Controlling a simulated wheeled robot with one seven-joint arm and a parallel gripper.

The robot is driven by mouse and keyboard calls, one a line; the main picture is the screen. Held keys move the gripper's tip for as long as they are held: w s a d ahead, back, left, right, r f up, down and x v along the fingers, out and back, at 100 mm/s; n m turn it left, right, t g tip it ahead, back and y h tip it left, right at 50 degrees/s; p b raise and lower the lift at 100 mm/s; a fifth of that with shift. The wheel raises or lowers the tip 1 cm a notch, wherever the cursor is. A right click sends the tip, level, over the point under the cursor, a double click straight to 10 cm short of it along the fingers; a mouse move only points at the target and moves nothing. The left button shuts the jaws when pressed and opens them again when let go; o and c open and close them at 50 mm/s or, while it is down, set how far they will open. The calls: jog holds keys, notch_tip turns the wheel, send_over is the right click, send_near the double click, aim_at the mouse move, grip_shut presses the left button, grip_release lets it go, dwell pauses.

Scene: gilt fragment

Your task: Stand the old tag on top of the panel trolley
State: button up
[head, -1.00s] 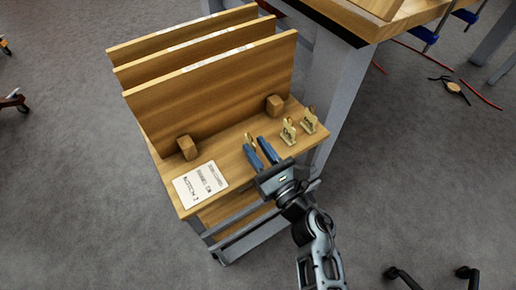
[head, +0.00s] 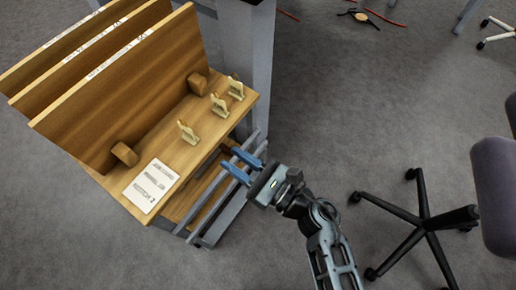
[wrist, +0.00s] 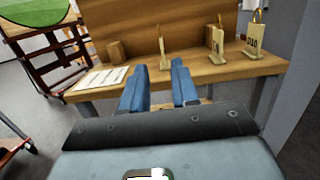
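The panel trolley (head: 240,106) has a wooden top with three small upright tags along its right-hand edge. The nearest tag (head: 187,132) stands apart from the middle tag (head: 219,105) and the far tag (head: 236,88). In the wrist view the nearest tag (wrist: 162,52) shows almost edge-on, its lettering unreadable; the other two carry dark lettering too small to read surely. I cannot tell which is the old tag. My gripper (head: 236,162) is open and empty, off the trolley's edge and apart from the tags. Its blue fingers (wrist: 159,80) point toward the top.
Three upright wooden panels (head: 130,85) fill the trolley's back, with wooden blocks (head: 125,154) before them. A printed card (head: 151,186) lies at the near corner. A chair (head: 425,215) stands right; floor between is clear.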

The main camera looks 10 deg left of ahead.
jog(key=s+d+r+n+t+h, duration=0.2)
jog(key=s+d+r+n+h, duration=0.2)
jog(key=d, duration=0.6)
jog(key=s+d+r+n+t+h, duration=0.3)
jog(key=s+d+r+n+h, duration=0.2)
jog(key=s+d+n+h, duration=0.3)
jog(key=s+d+r+n+t+h, duration=0.2)
jog(key=s+d+r+n+h, duration=0.3)
jog(key=s+d+n, duration=0.5)
jog(key=s+d+h, duration=0.1)
jog(key=s+d, duration=0.2)
jog(key=shift+s+d+t, duration=0.25)
jog(key=shift+t, duration=0.05)
